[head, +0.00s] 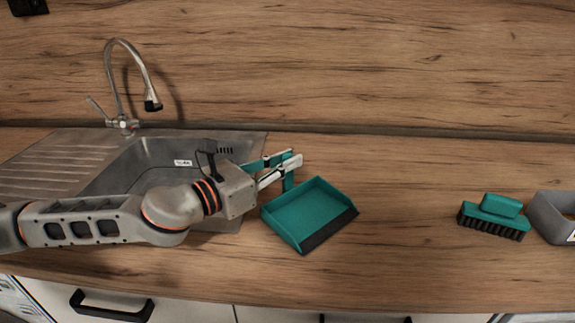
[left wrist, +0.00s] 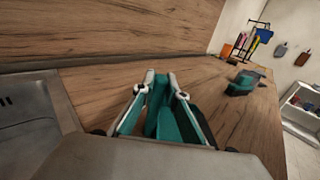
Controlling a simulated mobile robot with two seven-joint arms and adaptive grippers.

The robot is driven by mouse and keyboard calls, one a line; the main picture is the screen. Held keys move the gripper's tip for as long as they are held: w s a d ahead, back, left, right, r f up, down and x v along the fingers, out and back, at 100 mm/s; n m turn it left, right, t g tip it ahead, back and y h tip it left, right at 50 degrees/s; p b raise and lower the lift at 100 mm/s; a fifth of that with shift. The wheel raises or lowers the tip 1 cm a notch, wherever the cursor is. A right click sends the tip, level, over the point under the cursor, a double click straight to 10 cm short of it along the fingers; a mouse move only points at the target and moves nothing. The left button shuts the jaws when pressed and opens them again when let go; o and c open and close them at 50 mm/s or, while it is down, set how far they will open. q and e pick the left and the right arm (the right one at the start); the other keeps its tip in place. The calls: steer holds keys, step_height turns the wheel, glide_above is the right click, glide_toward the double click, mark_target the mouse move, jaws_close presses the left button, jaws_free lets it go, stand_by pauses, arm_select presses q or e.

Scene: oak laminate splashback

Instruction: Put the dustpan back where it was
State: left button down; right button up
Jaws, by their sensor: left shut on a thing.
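A teal dustpan (head: 312,212) with a dark front lip is at the counter's middle, just right of the sink, its open side facing the lower right. My left gripper (head: 291,165) reaches in from the left across the sink and is shut on the dustpan's upright handle at its back. The left wrist view shows the teal handle (left wrist: 160,110) between the two fingers. I cannot tell whether the pan rests on the counter or hangs just above it. My right gripper is not in view.
A teal brush (head: 494,216) with dark bristles lies on the counter at the right, beside a grey container (head: 553,217) cut off by the picture edge. The steel sink (head: 150,160) with its tap (head: 123,122) is at the left. The counter between dustpan and brush is clear.

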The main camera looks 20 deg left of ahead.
arm_select(q)
steer(key=shift+f, duration=0.15)
steer(key=c, duration=2)
jaws_free()
steer(key=shift+c, duration=0.2)
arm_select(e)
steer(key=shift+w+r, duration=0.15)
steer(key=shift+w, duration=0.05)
arm_select(q)
steer(key=p+v, duration=0.2)
steer(key=v, duration=1)
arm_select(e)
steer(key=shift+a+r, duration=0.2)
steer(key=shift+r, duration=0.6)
